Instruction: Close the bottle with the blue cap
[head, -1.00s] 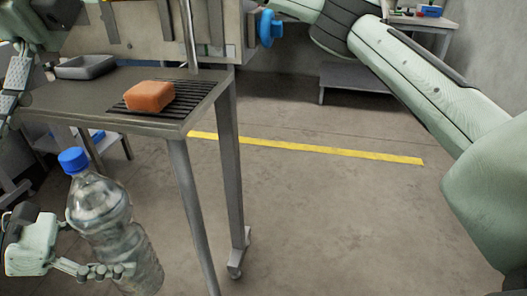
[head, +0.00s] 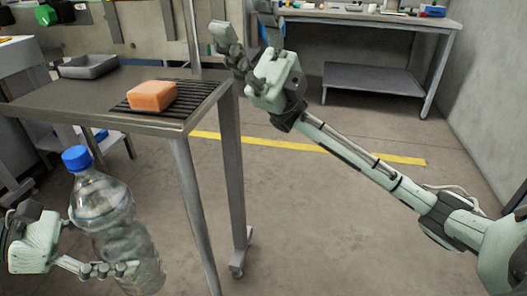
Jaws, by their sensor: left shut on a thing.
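A clear plastic bottle (head: 103,212) stands slightly tilted at the lower left, in front of the table. The blue cap (head: 76,159) sits on its neck; I cannot tell how tightly. My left gripper (head: 122,270) is shut on the lower part of the bottle, with its fingers across the front. My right gripper (head: 246,28) is raised beyond the table's right end, well away from the bottle. Its fingers look spread apart. A blue part (head: 279,28) shows behind or between them, mostly hidden.
A metal table (head: 85,98) carries an orange block (head: 152,96) on a dark grille and a grey tray (head: 89,66). A workbench (head: 375,18) stands at the back right. A yellow line (head: 320,149) crosses the open floor.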

